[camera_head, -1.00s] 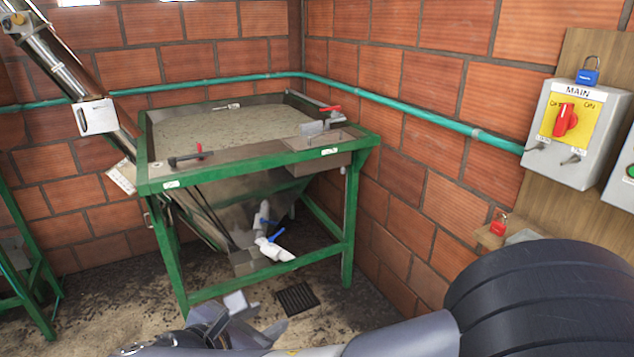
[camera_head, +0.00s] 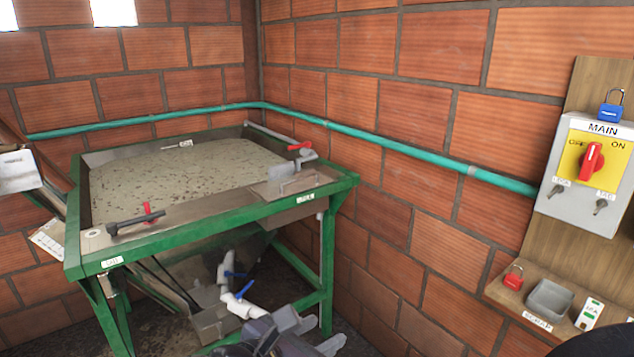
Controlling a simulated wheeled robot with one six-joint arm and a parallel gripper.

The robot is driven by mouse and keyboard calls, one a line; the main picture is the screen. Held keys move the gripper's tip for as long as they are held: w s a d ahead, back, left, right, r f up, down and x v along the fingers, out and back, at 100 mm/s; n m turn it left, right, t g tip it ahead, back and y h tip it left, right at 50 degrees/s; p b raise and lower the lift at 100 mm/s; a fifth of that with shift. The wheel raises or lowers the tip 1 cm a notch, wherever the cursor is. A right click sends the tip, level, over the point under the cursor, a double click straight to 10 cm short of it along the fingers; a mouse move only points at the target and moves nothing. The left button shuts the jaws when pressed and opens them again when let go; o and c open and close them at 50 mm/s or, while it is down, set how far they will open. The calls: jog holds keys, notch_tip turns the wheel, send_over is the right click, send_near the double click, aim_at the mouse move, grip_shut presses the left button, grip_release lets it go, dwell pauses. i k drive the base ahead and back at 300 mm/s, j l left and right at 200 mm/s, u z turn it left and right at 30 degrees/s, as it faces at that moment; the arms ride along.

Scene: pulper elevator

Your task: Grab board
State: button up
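No single thing in view is clearly the board. A flat metal plate with an upright handle (camera_head: 297,184) lies at the right front of the green-framed hopper table (camera_head: 217,236). A white printed card (camera_head: 48,238) hangs tilted at the table's left side. A wooden backing panel (camera_head: 507,240) is fixed to the right wall. My gripper (camera_head: 320,334) is at the bottom centre, low in front of the table, with its grey fingers apart. It appears empty and touches none of these. Its lower part is cut off by the picture edge.
Red-handled clamps (camera_head: 148,213) sit on the table rim. White pipes with blue valves (camera_head: 236,302) are under the table. A MAIN switch box (camera_head: 587,172) with a blue padlock is on the right. A red padlock (camera_head: 513,278) and grey tray (camera_head: 549,301) sit below it.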

aim_at(284, 169)
jog(key=i+j+z, duration=0.45)
jog(key=i+j, duration=0.9)
jog(key=j, duration=0.15)
jog(key=i+j, duration=0.65)
jog(key=j, duration=0.15)
